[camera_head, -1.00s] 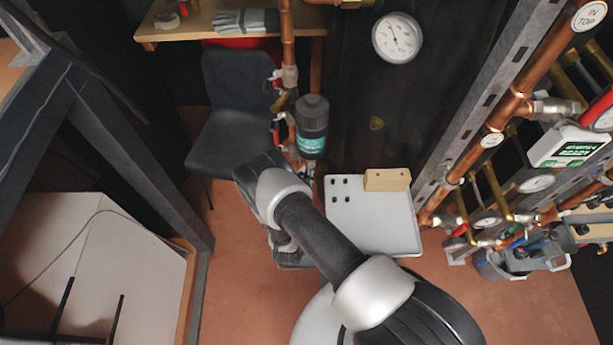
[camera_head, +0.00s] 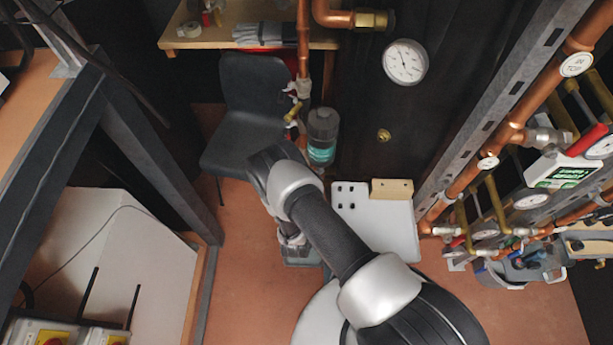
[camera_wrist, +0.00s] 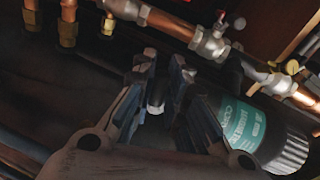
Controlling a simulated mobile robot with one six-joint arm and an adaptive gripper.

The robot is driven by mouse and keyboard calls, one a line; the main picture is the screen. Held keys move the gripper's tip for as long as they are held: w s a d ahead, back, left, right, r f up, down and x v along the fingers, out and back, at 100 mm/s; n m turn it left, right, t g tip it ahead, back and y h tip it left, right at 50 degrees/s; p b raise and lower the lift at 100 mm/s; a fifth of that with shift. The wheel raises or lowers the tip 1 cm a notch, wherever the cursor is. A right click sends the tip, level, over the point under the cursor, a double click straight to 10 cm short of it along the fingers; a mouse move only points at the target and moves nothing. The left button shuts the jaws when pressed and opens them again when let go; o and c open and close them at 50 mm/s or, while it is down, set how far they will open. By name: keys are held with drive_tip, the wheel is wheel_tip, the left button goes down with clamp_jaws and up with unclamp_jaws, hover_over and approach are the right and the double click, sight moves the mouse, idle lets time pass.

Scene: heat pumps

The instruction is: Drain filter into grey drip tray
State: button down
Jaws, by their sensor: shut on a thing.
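The filter (camera_head: 322,137) is an upright dark canister with a teal label, on the copper pipework in front of the dark wall. In the wrist view the filter (camera_wrist: 262,132) lies to the right of my fingers, apart from them. My gripper (camera_wrist: 157,95) is shut on a small dark piece with a pale end (camera_wrist: 155,103); I cannot tell what it belongs to. In the head view my wrist hides most of the gripper. A grey tray-like thing (camera_head: 302,258) shows partly below it, low over the floor; it may be the drip tray.
Copper pipes and valves (camera_wrist: 210,42) run close above the filter in the wrist view. A white board with a wooden block (camera_head: 392,189) is right of my arm. A dark chair (camera_head: 250,110) stands behind left. Pipe racks and gauges fill the right side.

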drive_tip(key=shift+r+m+p, duration=0.4)
drive_tip(key=shift+m, duration=0.3)
drive_tip(key=c, duration=1.6)
unclamp_jaws()
drive_tip(key=shift+f, duration=0.1)
